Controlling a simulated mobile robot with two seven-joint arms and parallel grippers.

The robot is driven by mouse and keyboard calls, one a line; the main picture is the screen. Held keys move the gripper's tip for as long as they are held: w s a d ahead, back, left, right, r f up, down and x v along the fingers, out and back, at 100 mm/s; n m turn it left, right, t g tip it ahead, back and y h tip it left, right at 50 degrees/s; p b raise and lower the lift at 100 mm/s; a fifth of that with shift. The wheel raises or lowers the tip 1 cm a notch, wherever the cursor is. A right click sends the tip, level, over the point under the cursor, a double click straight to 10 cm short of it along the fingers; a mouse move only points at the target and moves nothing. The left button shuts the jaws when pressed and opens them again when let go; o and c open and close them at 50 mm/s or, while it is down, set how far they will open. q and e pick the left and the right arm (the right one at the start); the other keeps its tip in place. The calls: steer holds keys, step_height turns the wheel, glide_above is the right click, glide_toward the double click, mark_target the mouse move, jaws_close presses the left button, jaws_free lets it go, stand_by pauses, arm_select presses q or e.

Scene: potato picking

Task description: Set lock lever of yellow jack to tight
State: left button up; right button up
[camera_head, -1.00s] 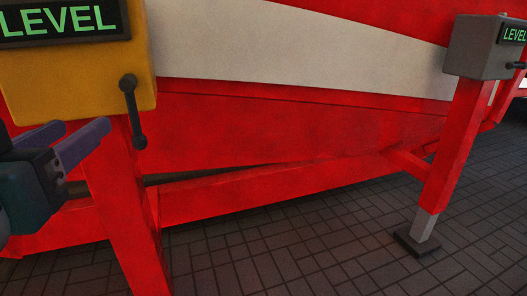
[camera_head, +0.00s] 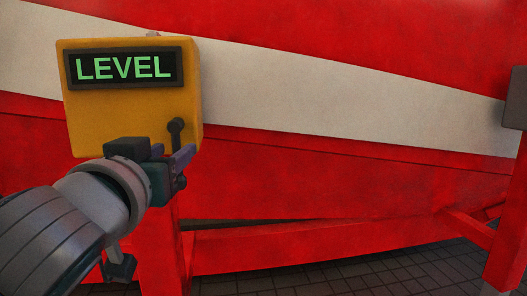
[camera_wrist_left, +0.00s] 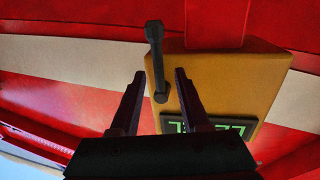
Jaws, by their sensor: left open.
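The yellow jack (camera_head: 130,115) is a yellow box on a red leg at the left of the head view, with a display (camera_head: 123,67) reading LEVEL in green. Its dark lock lever (camera_head: 176,128) is on the front face near the right edge; its lower part is hidden behind my left gripper (camera_head: 180,160). In the left wrist view, the yellow jack (camera_wrist_left: 235,80) appears upside down. The lever (camera_wrist_left: 155,60) shows in line with the gap between the open fingers of my left gripper (camera_wrist_left: 159,75). I cannot tell whether they touch it. My right gripper is not in view.
A large red and white body (camera_head: 320,90) fills the background behind the jack. Another jack's grey box (camera_head: 516,98) and red leg stand at the right edge. Dark paved floor (camera_head: 380,275) shows below.

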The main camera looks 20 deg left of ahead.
arm_select(q)
jaws_close()
stand_by(0.4)
stand_by(1.1)
